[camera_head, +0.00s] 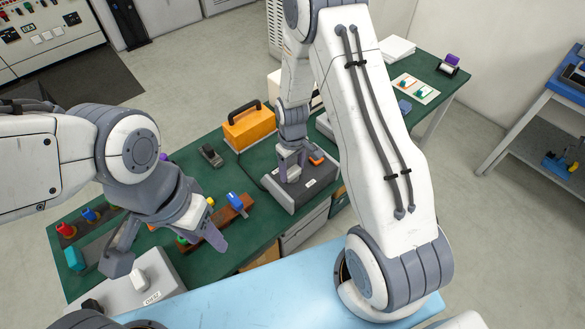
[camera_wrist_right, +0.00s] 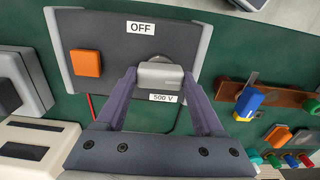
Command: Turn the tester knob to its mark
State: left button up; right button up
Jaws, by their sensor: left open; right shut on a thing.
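The tester is a dark grey box with light grey side rails (camera_wrist_right: 203,45) on the green table; it also shows in the head view (camera_head: 312,190). Its light grey knob (camera_wrist_right: 160,72) sits between an "OFF" label (camera_wrist_right: 141,28) and a "500 V" label (camera_wrist_right: 164,98). An orange button (camera_wrist_right: 86,63) is beside it. My right gripper (camera_wrist_right: 160,78) is shut on the knob, one finger on each side; in the head view (camera_head: 288,172) it reaches down onto the tester. I cannot tell the knob's exact pointing. My left gripper (camera_head: 165,250) is open and empty, left of the tester.
An orange case (camera_head: 249,127) with a black handle stands behind the tester. A brown strip with coloured parts (camera_head: 232,216) lies between my grippers. A grey box with a white switch (camera_head: 142,284) is near my left gripper. A light blue surface (camera_head: 270,300) lies in front.

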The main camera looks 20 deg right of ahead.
aim_at(292, 170)
jog(key=shift+w+r, duration=0.1)
dwell(0.4)
jog(key=o, duration=1.4)
notch_tip(292, 170, up, 10)
jog(key=shift+r+b, duration=0.2)
jog(key=shift+b, duration=0.5)
